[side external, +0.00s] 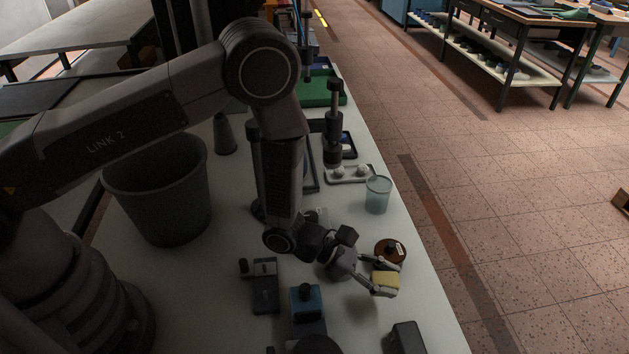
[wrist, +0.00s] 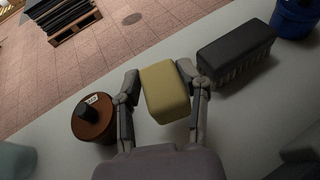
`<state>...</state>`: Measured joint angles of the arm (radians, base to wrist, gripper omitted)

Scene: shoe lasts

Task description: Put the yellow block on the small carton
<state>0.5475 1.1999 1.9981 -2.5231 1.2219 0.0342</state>
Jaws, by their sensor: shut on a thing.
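The yellow block (wrist: 165,92) is between the two fingers of my gripper (wrist: 160,86) in the wrist view. My gripper is shut on it, with a finger against each side. In the side external view the yellow block (side external: 385,281) is in my gripper (side external: 384,278) near the table's right edge. It seems to be held above the white table, but the height is hard to judge. I cannot make out a thing that is plainly the small carton in either view.
A round brown object with a dark knob (wrist: 92,118) stands close left of my gripper in the wrist view. A dark box-shaped thing with a ridged side (wrist: 236,50) lies to the right, with a blue container (wrist: 296,16) beyond it. A clear cup (side external: 377,195) stands farther back.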

